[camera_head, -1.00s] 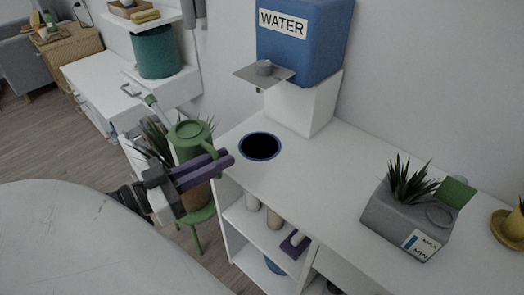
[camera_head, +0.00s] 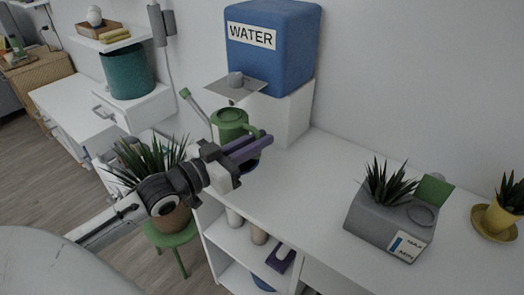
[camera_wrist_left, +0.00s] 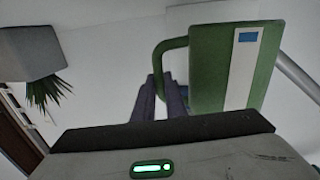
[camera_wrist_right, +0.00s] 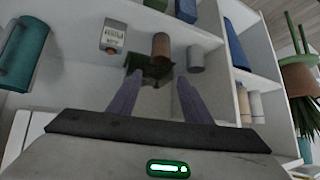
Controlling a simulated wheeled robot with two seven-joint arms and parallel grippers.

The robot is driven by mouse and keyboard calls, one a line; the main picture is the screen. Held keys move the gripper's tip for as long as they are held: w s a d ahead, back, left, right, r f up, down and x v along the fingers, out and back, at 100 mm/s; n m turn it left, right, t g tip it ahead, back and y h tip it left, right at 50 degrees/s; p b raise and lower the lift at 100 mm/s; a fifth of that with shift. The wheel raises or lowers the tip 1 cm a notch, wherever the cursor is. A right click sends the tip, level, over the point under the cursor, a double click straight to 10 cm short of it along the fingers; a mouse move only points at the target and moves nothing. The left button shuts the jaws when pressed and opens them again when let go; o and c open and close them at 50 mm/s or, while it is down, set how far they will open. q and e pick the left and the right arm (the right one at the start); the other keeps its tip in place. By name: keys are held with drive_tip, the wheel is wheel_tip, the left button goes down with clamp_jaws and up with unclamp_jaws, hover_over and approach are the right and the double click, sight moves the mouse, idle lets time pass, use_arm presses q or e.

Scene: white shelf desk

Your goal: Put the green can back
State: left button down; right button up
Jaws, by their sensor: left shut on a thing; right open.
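The green can (camera_head: 228,130), a watering can with a long spout to the upper left, is held upright under the water tank (camera_head: 270,45). My left gripper (camera_head: 252,147) is shut on the can's handle, with its purple fingers pointing right. The left wrist view shows the can's body (camera_wrist_left: 208,70), with a pale stripe and blue mark, and its handle at the left fingertips (camera_wrist_left: 166,98). The dark round hole with a blue rim (camera_head: 250,165) is mostly hidden behind the left fingers. My right gripper (camera_wrist_right: 155,98) is open and empty, seen only in its wrist view.
A grey planter (camera_head: 385,225) and a yellow pot (camera_head: 497,218) stand on the white desk (camera_head: 310,190). A metal plate (camera_head: 237,88) juts from the tank. A potted plant (camera_head: 172,215) is on a green stool. The desk between hole and planter is clear.

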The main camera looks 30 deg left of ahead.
use_arm(q)
drive_tip(key=shift+w+d+f+b, duration=0.1)
drive_tip(key=shift+w+f+b, duration=0.15)
drive_tip(key=shift+f, duration=0.6)
drive_tip(key=shift+w+d+f+b, duration=0.15)
drive_tip(key=shift+w+f, duration=0.2)
drive_tip(key=shift+f, duration=0.5)
drive_tip(key=shift+f, duration=0.15)
drive_tip(key=c, duration=1.8)
unclamp_jaws()
